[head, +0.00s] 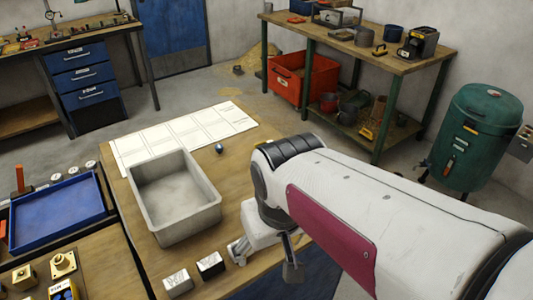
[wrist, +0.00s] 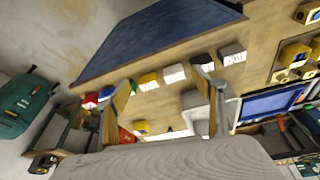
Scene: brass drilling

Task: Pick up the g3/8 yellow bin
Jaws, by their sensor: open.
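Small bins stand in a row on the wooden table in the wrist view, among them a yellow bin (wrist: 149,79) with a white front label. The label is too small to read. A bin with a large white label (wrist: 174,73) stands beside it, and red (wrist: 106,93) and blue (wrist: 90,101) bins are on its other side. My gripper (wrist: 167,80) is open and empty, with the yellow bin showing between its fingers, apart from them. In the head view my gripper (head: 265,260) hangs over the table's near right part, and my arm hides the yellow bin.
A grey basin (head: 172,222) and white sheets (head: 135,148) lie on the table. A black bin (head: 211,265) and a silver-grey bin (head: 178,284) stand in front of the basin, left of my gripper. A blue tray (head: 55,230) is further left.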

